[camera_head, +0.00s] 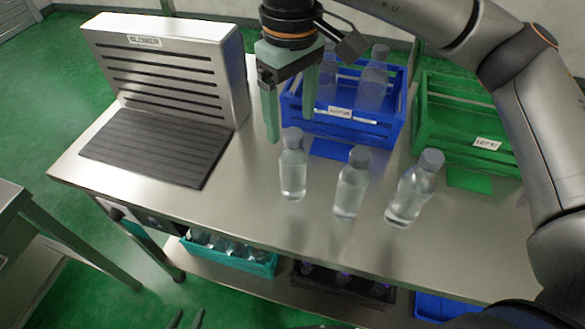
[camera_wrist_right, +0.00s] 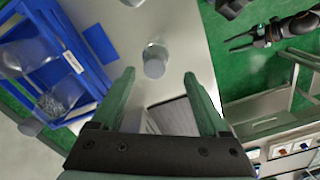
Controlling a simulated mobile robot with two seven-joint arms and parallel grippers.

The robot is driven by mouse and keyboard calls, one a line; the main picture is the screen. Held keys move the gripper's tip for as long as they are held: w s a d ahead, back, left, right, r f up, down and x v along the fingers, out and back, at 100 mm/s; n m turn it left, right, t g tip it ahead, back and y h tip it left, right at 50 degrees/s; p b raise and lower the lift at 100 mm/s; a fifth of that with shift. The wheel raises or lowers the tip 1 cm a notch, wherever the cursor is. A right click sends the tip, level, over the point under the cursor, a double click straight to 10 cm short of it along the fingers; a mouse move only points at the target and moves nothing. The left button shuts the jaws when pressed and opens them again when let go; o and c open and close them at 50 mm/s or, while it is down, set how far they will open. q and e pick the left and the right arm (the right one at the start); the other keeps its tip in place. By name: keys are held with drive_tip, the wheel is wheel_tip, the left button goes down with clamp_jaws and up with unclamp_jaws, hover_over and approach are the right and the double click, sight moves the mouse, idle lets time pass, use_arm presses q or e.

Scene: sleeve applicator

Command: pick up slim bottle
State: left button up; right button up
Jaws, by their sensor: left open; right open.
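Three clear bottles with grey caps stand on the steel table in the head view: a left bottle (camera_head: 293,172), a middle bottle (camera_head: 351,188) and a right bottle (camera_head: 411,196). The left one looks the slimmest. My right gripper (camera_head: 290,130) points down just behind the left bottle's cap, open and empty. In the right wrist view, that bottle (camera_wrist_right: 154,62) lies ahead between the open green fingers (camera_wrist_right: 159,76), not held. My left gripper (camera_head: 186,319) shows only its dark fingertips at the bottom edge, apart, and is away from the bottles.
A blower (camera_head: 165,72) with a dark slatted mat (camera_head: 155,148) stands at the left. A blue crate (camera_head: 345,127) holding bottles stands behind the left and middle bottles. A green crate (camera_head: 465,140) is at the right. The table front is clear; bins sit on the lower shelf.

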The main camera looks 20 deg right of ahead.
sight(293, 134)
drive_tip(key=shift+w+d+f+p, duration=0.15)
drive_tip(key=shift+f, duration=1.25)
drive_tip(key=shift+w+d+f+p, duration=0.1)
drive_tip(key=shift+w+f+p, duration=0.05)
drive_tip(key=shift+f, duration=1.2)
clamp_jaws()
drive_tip(key=shift+r, duration=0.1)
